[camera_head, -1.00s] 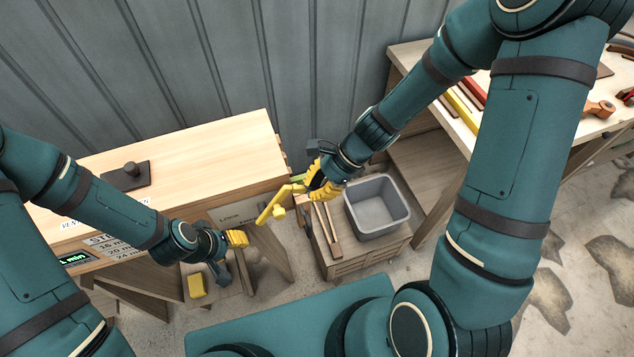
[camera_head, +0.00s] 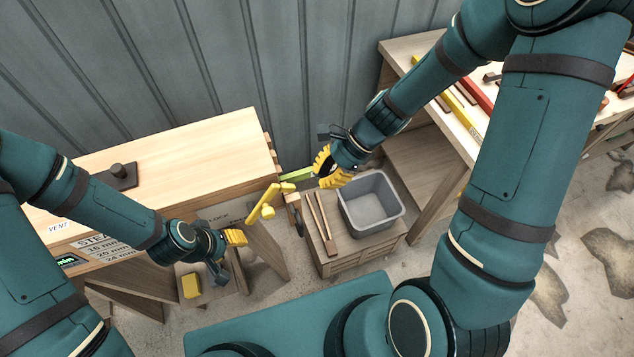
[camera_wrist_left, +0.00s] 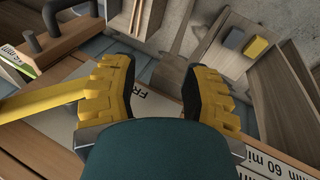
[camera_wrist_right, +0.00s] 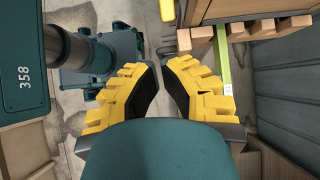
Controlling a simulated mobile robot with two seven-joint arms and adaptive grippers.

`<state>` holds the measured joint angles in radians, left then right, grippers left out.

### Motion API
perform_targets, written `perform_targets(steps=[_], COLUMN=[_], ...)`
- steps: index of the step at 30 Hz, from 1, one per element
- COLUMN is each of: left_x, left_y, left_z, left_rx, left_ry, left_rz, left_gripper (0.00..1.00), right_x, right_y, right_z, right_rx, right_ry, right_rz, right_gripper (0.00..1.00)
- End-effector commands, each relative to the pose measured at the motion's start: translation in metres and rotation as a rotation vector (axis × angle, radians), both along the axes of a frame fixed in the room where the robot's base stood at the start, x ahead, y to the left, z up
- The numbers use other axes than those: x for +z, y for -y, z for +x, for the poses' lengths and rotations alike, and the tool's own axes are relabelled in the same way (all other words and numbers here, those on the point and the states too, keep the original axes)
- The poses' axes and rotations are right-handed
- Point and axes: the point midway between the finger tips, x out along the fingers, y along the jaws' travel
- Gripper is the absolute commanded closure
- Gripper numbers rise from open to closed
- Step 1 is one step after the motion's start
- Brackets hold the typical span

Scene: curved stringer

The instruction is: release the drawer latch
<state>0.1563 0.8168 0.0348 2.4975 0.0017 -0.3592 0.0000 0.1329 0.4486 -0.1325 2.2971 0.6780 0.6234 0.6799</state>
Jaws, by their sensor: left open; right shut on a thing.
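My left gripper (camera_head: 238,240) is open, left of and below the lever. A yellow bar (camera_wrist_left: 45,98) reaches its left finger in the left wrist view. My right gripper (camera_head: 328,167) is up and right of the lever, apart from it. Its fingers are closer together (camera_wrist_right: 165,72); what is between them I cannot make out. A green strip (camera_head: 297,175) runs from the box end toward it. I cannot clearly identify the drawer latch.
A grey bin (camera_head: 372,208) and wooden sticks (camera_head: 321,215) rest on a small cabinet below my right gripper. A yellow block (camera_head: 192,286) lies below my left gripper. A workbench (camera_head: 425,75) with coloured bars stands at the right.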

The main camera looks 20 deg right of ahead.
Motion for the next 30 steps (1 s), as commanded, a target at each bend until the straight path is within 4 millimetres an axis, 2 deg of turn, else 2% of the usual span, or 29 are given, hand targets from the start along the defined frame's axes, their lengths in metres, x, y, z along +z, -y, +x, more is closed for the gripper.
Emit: perform_targets(steps=[1,3,11,30], left_x=[0.005,0.007,0.012,0.012], left_y=[-0.001,-0.001,-0.001,-0.001], left_z=[0.0,0.0,0.0,0.0], left_rx=[0.001,0.002,0.0,-0.001], left_ry=[-0.001,-0.001,-0.001,-0.002], left_rz=[0.001,0.001,0.0,0.0], left_gripper=[0.53,0.53,0.53,0.53], right_x=[0.014,0.027,0.057,0.061], right_y=[0.002,0.006,0.014,0.015], right_z=[0.001,0.001,0.0,0.0], right_rx=[0.001,0.0,0.001,0.001], right_ry=[0.005,0.004,0.001,-0.002], right_rz=[-0.001,0.0,0.001,0.0], right_gripper=[1.0,1.0,1.0,1.0])
